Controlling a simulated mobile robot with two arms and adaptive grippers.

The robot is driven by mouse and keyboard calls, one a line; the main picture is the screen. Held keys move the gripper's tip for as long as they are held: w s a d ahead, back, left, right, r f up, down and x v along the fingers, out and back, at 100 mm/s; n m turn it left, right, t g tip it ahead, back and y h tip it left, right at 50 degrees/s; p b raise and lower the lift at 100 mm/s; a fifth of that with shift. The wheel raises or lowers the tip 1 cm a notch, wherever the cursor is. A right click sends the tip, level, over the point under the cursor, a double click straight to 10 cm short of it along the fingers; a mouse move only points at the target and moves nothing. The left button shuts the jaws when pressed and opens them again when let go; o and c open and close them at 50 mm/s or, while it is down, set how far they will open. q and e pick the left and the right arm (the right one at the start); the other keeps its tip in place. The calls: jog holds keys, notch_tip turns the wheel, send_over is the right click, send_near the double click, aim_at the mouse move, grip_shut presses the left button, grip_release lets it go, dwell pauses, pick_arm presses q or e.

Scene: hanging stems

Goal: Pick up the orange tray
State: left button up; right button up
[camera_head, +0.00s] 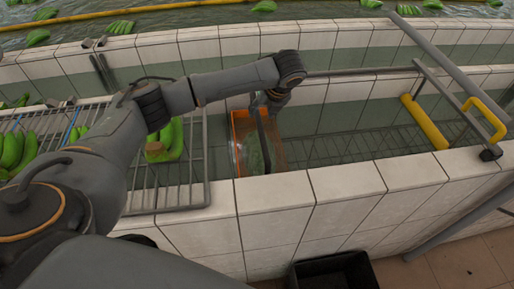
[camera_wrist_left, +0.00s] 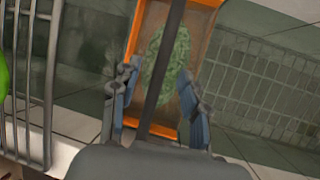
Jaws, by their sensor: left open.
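The orange tray (camera_head: 239,126) stands in the tiled trough in the head view, right of the metal rack. A clear, greenish leafy-looking content (camera_head: 250,152) shows inside it, and my arm hides part of the tray. My left gripper (camera_head: 262,108) is at the tray from above. In the left wrist view, the open fingers of the left gripper (camera_wrist_left: 158,105) spread over the near part of the orange tray (camera_wrist_left: 203,3). Whether the fingers touch the tray cannot be told. My right gripper is not in view.
A metal rack (camera_head: 195,165) with green bananas (camera_head: 165,142) is on the left. A white tiled wall (camera_head: 350,182) runs in front of the trough. A yellow-handled metal frame (camera_head: 425,122) stands right. A black crate (camera_head: 335,272) is on the floor below.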

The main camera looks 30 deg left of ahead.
aim_at(260, 121)
pick_arm(q)
jog(key=shift+x, duration=0.85)
jog(key=x, duration=0.1)
jog(key=p+x, duration=0.1)
jog(key=x, duration=0.2)
jog(key=shift+s+d+f, duration=0.2)
jog(key=shift+d, duration=0.15)
jog(key=shift+w+a+f, duration=0.15)
jog(key=shift+a+f, duration=0.05)
jog(key=shift+f, duration=0.3)
grip_shut()
jog(key=shift+r, duration=0.1)
